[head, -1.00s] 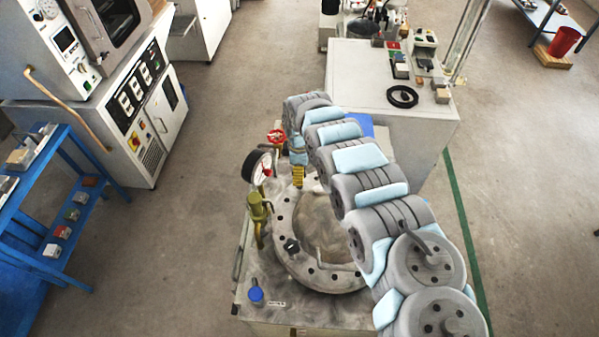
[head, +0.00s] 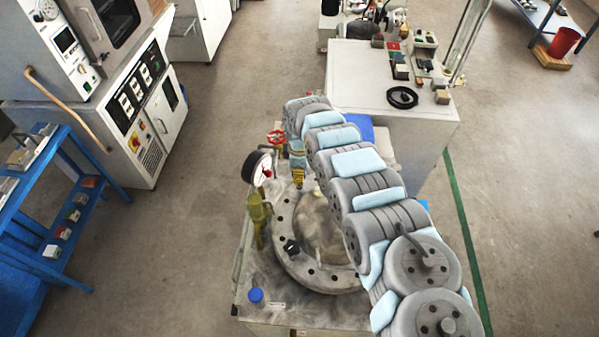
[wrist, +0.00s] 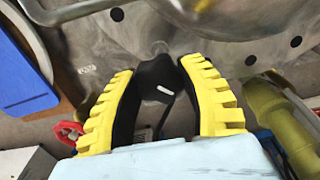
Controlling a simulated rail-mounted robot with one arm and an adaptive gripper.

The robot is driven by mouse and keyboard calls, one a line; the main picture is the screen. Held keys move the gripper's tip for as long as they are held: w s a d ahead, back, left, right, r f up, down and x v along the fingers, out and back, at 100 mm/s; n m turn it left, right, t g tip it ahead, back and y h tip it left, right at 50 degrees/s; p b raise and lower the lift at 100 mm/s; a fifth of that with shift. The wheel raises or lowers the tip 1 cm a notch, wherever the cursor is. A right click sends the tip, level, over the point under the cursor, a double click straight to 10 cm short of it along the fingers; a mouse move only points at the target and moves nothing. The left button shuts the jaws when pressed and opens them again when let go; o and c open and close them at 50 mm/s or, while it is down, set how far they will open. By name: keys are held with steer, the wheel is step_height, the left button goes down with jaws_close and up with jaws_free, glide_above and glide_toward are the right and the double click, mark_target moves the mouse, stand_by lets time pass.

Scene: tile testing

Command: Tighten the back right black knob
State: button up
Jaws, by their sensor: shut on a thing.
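A black knob (wrist: 153,80) with a white mark sits between the two yellow-ribbed fingers of my gripper (wrist: 160,68) in the wrist view. The fingers are shut on it from both sides, at the rim of the round metal flange. In the head view my gripper (head: 298,177) points down at the back of the flange (head: 285,262), and the knob it holds is hidden there. Another black knob (head: 291,246) stands free at the front left of the flange.
A pressure gauge (head: 257,166), a red valve wheel (head: 277,137) and an olive-green valve (head: 258,209) stand close to the left of my gripper. A blue cap (head: 255,295) is at the front left corner. A blue item (wrist: 22,75) shows in the wrist view.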

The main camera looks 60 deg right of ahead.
steer(key=m+p, duration=0.2)
steer(key=shift+r+m+p, duration=0.2)
steer(key=shift+m+p, duration=0.15)
steer(key=shift+m, duration=0.05)
steer(key=m, duration=0.1)
steer(key=m+p, duration=0.1)
steer(key=m, duration=0.3)
steer(key=shift+a+f+p, duration=0.1)
steer(key=shift+f+p, duration=0.15)
steer(key=shift+p, duration=0.15)
steer(key=m+b, duration=0.1)
steer(key=m, duration=0.4)
steer(key=shift+f+m+b, duration=0.15)
steer(key=shift+m+b, duration=0.15)
steer(key=shift+m, duration=0.1)
steer(key=m+b, duration=0.2)
steer(key=m, duration=0.2)
steer(key=shift+m, duration=0.3)
steer(key=o, duration=1.2)
